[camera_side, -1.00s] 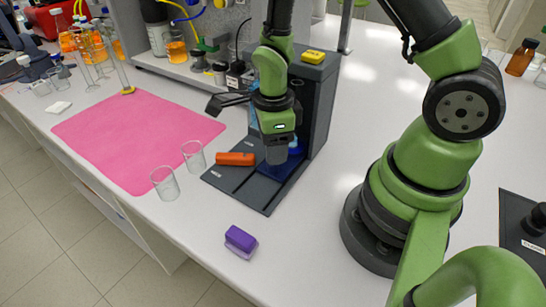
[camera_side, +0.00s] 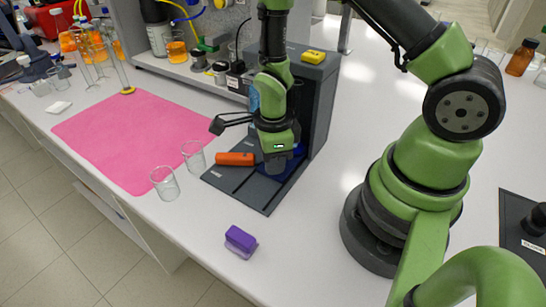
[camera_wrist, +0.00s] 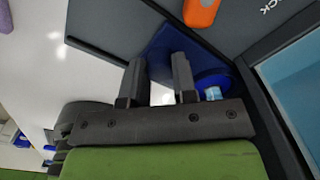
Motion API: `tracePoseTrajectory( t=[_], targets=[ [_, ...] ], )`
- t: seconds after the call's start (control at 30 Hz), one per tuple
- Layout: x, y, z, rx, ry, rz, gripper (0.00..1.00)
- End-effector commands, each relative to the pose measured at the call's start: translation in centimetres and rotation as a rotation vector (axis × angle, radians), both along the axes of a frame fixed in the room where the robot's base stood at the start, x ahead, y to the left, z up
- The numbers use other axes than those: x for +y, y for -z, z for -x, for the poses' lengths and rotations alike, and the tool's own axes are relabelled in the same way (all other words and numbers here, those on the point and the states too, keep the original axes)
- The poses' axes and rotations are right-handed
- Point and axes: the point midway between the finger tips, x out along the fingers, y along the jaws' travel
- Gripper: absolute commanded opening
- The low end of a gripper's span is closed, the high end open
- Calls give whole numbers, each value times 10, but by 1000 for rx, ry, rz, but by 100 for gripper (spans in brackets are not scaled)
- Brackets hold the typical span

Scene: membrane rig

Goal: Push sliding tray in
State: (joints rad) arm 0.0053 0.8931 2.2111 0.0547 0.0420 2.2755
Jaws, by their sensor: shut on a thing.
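The sliding tray (camera_side: 294,168) is a dark blue plate at the foot of the dark grey membrane rig (camera_side: 322,100). In the wrist view the blue tray (camera_wrist: 160,45) shows beyond and between my fingers. My gripper (camera_side: 275,168) points down at the tray, in front of the rig's upright. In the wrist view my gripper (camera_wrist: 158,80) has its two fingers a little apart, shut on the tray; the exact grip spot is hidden. A round blue part with a pale top (camera_wrist: 213,88) sits just right of the fingers.
An orange block (camera_side: 235,159) lies on the rig's base, left of my gripper. A yellow block (camera_side: 313,57) sits on the rig's top. Two glass beakers (camera_side: 165,184) and a purple block (camera_side: 240,240) stand nearby. A pink mat (camera_side: 135,135) lies left; bench front is mostly clear.

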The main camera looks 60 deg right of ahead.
Motion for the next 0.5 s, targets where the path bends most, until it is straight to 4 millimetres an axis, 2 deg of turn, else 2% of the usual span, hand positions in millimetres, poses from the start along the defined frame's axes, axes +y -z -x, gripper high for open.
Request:
tracePoseTrajectory(
  t=[0.5],
  targets=[
    [-39,-1,0,-1,1,2,0]
  ],
)
